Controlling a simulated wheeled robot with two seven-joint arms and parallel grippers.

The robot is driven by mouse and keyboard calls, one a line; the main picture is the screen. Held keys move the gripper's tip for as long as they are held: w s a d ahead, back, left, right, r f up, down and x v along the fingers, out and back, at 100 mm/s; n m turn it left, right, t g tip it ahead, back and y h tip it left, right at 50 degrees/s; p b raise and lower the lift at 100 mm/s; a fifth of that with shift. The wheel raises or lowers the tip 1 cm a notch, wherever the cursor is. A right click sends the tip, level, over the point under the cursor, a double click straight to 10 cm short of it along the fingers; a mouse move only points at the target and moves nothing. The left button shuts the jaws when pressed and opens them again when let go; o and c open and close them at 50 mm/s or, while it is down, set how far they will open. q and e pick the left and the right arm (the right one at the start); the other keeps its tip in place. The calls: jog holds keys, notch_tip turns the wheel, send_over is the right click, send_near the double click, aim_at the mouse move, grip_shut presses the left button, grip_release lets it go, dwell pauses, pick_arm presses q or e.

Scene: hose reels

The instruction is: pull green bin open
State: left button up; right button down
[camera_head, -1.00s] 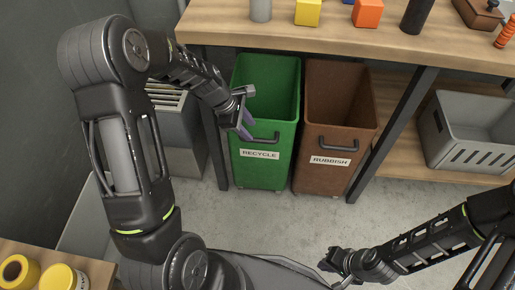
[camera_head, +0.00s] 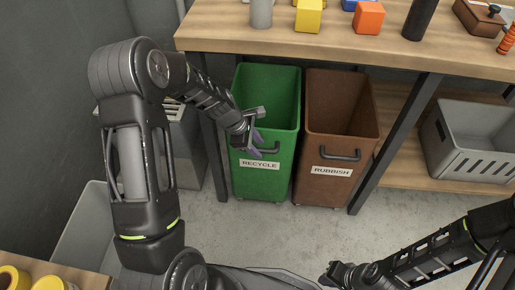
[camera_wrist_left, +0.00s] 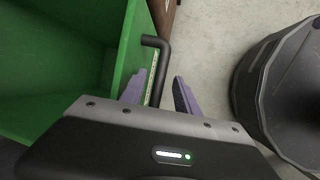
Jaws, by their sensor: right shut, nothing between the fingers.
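The green bin (camera_head: 263,184) with the RECYCLE label stands under the workbench and is empty as far as I can see. Its dark handle (camera_head: 270,149) sticks out from the front near the rim. My left gripper (camera_head: 256,142) is at the left part of that handle. In the left wrist view its purple fingers (camera_wrist_left: 160,94) are open, with the bar of the handle (camera_wrist_left: 158,70) between them and a gap visible on the right; the green bin wall (camera_wrist_left: 128,50) is beside the left finger. My right gripper (camera_head: 332,273) is shut and empty, low over the floor.
A brown RUBBISH bin (camera_head: 325,189) stands close on the right of the green bin. Bench legs (camera_head: 393,145) flank the bins. A grey crate (camera_head: 470,145) sits on the shelf at right. The floor (camera_head: 285,230) in front of the bins is clear.

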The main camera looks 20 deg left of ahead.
pick_arm(q)
jog(key=shift+w+d+f, duration=0.1)
jog(key=shift+f, duration=0.2)
grip_shut()
dwell(1.3)
